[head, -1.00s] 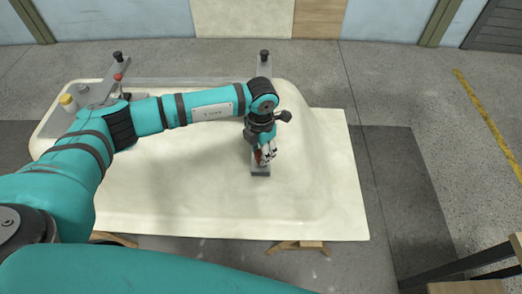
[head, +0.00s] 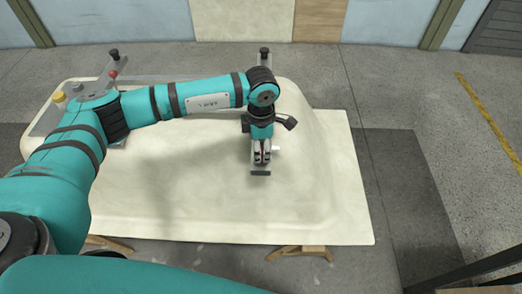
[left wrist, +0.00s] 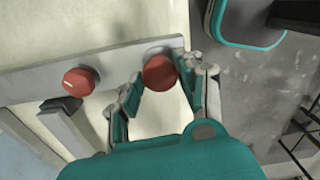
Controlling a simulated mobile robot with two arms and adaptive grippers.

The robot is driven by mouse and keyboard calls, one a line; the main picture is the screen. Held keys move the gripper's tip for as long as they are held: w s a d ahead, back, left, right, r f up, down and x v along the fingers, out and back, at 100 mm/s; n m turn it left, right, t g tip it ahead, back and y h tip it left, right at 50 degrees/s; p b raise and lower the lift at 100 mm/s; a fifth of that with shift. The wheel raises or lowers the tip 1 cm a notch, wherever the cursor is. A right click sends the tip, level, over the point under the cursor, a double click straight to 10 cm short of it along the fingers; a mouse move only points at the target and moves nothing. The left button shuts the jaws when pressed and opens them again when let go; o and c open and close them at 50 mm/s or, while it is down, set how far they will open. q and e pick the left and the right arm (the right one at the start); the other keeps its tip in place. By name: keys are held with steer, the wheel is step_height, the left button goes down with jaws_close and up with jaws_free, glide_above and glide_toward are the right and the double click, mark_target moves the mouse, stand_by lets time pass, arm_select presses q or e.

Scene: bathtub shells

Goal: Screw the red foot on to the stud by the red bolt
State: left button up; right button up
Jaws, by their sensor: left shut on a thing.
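My left gripper (head: 262,160) points down over the near end of a grey bar (head: 261,173) on the cream tub shell (head: 190,200). In the left wrist view its two fingers (left wrist: 159,85) are shut on the sides of a round red foot (left wrist: 159,72), at one end of the bar (left wrist: 40,82). A smaller red bolt head (left wrist: 78,81) with a pale mark sits on the bar to the left, apart from the fingers. The stud is hidden, and I cannot tell how far the foot is on it. My right gripper is not in view.
Black-topped posts (head: 264,52) stand at the shell's far edge, with another (head: 113,54) farther left. A red knob (head: 113,73) and a yellow cap (head: 59,97) are at the left end. Wooden trestles (head: 300,252) support the shell.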

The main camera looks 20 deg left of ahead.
arm_select(q)
steer(key=m+b, duration=0.3)
steer(key=m, duration=0.1)
steer(key=shift+f, duration=0.1)
steer(key=shift+m+b, duration=0.3)
steer(key=shift+m, duration=0.5)
steer(key=o, duration=1.3)
steer(key=shift+c, duration=0.2)
steer(key=shift+c, duration=0.9)
